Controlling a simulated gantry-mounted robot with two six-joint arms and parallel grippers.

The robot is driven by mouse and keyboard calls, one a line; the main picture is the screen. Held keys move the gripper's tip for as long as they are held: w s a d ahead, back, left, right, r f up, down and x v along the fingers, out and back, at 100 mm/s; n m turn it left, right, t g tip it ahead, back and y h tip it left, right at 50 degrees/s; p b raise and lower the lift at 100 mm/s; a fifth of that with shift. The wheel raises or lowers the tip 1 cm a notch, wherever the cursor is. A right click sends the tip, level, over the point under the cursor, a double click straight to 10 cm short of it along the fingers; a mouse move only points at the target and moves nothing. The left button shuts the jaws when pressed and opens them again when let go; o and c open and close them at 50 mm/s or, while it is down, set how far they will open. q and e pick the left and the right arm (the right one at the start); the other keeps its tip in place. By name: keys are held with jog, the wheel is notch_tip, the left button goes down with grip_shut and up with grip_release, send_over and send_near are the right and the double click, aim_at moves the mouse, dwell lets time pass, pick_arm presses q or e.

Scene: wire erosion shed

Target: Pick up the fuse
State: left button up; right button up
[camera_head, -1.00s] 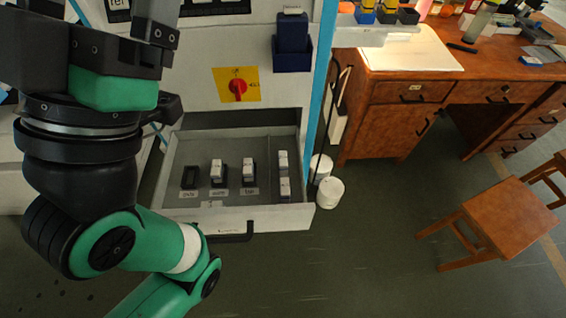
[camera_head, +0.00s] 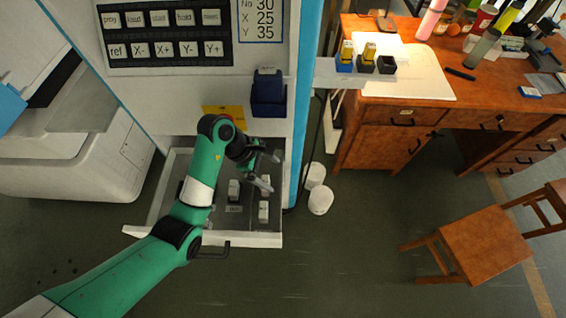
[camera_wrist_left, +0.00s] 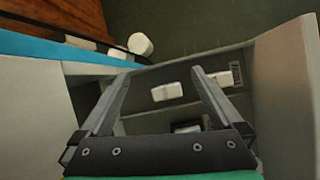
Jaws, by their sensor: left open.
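The open grey drawer (camera_head: 258,240) of the machine holds small white fuses. One white fuse (camera_head: 234,188) stands near the middle of the drawer and another fuse (camera_head: 264,211) stands at its front right. My left gripper (camera_head: 270,171) is over the back right part of the drawer, open and empty. In the left wrist view the open fingers (camera_wrist_left: 160,76) have a white fuse (camera_wrist_left: 167,92) in the gap between them as seen from the camera, and a second white fuse (camera_wrist_left: 220,79) beside the right finger. The arm hides the left part of the drawer. My right gripper is out of view.
A dark blue holder (camera_head: 268,97) is on the machine front above the drawer. A yellow switch plate (camera_head: 226,113) is partly behind my arm. White tubs (camera_head: 320,199) stand on the floor right of the drawer. A wooden desk (camera_head: 373,144) stands at right.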

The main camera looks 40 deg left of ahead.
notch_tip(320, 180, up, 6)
jog(key=p, duration=0.3)
pick_arm(q)
jog(key=s+a+n, duration=0.2)
jog(key=s+a, duration=0.2)
jog(key=a, duration=0.2)
jog(key=shift+g+y, duration=0.3)
jog(key=shift+g, duration=0.1)
jog(key=b+x, duration=0.1)
jog(key=x, duration=0.1)
jog(key=b+x, duration=0.1)
jog(key=x, duration=0.1)
jog(key=b+x, duration=0.2)
jog(key=shift+w+d, duration=0.2)
jog(key=shift+w, duration=0.3)
jog(key=b+x, duration=0.3)
jog(key=x, duration=0.2)
jog(key=shift+d+f+b, duration=0.1)
jog(key=shift+f+b, duration=0.05)
jog(key=shift+b, duration=0.15)
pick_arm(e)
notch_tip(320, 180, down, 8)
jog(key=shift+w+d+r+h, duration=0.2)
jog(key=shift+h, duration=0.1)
pick_arm(q)
jog(key=c, duration=1.4)
jog(key=shift+r, duration=0.25)
